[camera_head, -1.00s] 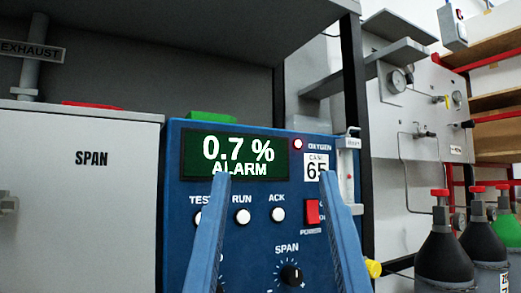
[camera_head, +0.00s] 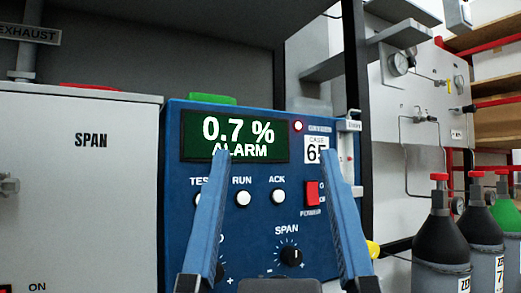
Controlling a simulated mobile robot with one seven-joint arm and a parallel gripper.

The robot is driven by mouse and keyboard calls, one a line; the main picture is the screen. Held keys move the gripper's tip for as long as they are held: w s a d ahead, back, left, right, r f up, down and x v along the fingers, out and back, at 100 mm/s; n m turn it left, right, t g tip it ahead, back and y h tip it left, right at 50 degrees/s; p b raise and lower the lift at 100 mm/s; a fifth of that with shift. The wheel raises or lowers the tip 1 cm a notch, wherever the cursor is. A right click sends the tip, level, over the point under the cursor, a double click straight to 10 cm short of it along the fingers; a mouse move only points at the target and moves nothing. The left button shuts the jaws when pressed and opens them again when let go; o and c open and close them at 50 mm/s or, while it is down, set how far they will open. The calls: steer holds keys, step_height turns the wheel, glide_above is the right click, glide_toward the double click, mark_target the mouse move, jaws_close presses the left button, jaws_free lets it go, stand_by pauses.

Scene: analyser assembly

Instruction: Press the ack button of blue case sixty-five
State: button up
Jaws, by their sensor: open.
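The blue case (camera_head: 262,225) carries a label reading CASE 65 (camera_head: 315,148), partly covered by a fingertip. Its green display (camera_head: 235,135) reads 0.7 % ALARM, with a lit red lamp (camera_head: 298,126) beside it. The round white ACK button (camera_head: 278,197) sits below the display, right of the white RUN button (camera_head: 243,198). My gripper (camera_head: 277,155) is open and empty in front of the panel. In the picture its two blue fingers stand either side of the RUN and ACK buttons. I cannot tell how far the fingertips are from the panel.
The TEST button (camera_head: 205,204) is partly behind the left finger. A red power switch (camera_head: 312,193) is near the right finger, and the SPAN knob (camera_head: 291,255) is below. A grey cabinet (camera_head: 70,190) stands left; dark gas cylinders (camera_head: 441,236) stand right.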

jaws_close()
stand_by(1.6)
